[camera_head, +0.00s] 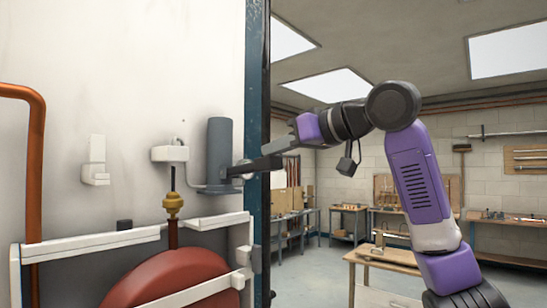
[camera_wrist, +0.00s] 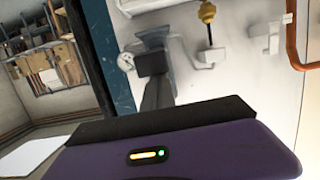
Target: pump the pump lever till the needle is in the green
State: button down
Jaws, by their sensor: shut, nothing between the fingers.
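The pump is a grey upright cylinder (camera_head: 219,148) on the white wall panel; it also shows in the wrist view (camera_wrist: 153,38). Its dark lever (camera_head: 258,167) sticks out to the right, towards my gripper. My gripper (camera_head: 277,146) is shut and empty, at the lever's outer end and slightly above it in the picture; I cannot tell whether they touch. In the wrist view, the lever (camera_wrist: 158,92) runs towards the black edge of my gripper, whose fingertips are not distinct. A small round white gauge (camera_wrist: 126,61) sits beside the pump; its needle is too small to read.
A blue post (camera_head: 257,70) edges the panel just behind the lever. A white frame (camera_head: 90,245) and a red round tank (camera_head: 170,282) stand below the pump. A brass fitting (camera_head: 173,203) and a copper pipe (camera_head: 36,170) are further left. A wooden bench (camera_head: 385,260) stands to the right.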

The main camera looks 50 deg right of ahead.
jog(key=f+b, duration=0.3)
jog(key=shift+s, duration=0.25)
notch_tip(320, 180, down, 6)
jog(key=t+b, duration=0.1)
jog(key=b, duration=0.1)
jog(key=t+b, duration=0.1)
jog(key=b, duration=0.2)
jog(key=t+b, duration=0.2)
jog(key=b, duration=0.1)
jog(key=shift+r, duration=0.25)
jog(key=shift+w+f, duration=0.1)
